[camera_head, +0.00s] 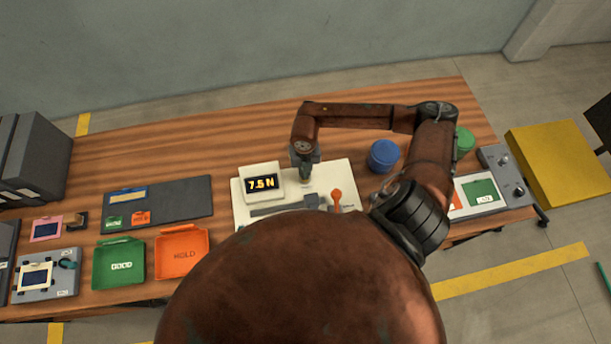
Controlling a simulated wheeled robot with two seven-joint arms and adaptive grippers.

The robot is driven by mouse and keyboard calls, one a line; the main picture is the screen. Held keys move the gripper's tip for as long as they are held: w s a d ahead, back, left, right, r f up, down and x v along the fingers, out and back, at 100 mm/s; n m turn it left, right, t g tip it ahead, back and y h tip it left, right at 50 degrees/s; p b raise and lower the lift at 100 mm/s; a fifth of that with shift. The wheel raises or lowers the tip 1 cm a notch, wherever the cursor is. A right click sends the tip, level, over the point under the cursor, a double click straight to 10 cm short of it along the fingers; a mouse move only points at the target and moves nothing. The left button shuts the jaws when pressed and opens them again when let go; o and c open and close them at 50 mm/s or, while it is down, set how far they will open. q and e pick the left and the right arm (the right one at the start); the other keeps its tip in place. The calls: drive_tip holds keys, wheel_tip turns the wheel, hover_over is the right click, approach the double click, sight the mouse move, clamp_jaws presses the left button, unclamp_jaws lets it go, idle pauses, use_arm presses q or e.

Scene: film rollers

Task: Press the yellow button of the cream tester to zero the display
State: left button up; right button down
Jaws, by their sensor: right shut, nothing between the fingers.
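The cream tester (240,213) stands on the wooden table, with its display (263,184) lit and reading what looks like 7.5 N. A grey bar and an orange-knobbed lever (337,196) are on its front part. My right gripper (305,177) is shut and empty, pointing down over the tester's plate just right of the display. The yellow button is not clearly visible; the gripper covers that area, and I cannot tell whether the fingertips touch anything. My left gripper is not in view.
Left of the tester are a green tray (118,263), an orange tray (182,251) and a dark grey board (180,198). A blue round container (383,156) stands close on the right. A green one (464,141) is behind my right arm. The table's back left is clear.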

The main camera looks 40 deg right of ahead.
drive_tip(key=shift+f, duration=0.3)
idle(0.5)
idle(0.3)
wheel_tip(320, 180, up, 10)
drive_tip(key=p, duration=0.6)
idle(0.5)
drive_tip(key=shift+r, duration=0.1)
idle(0.4)
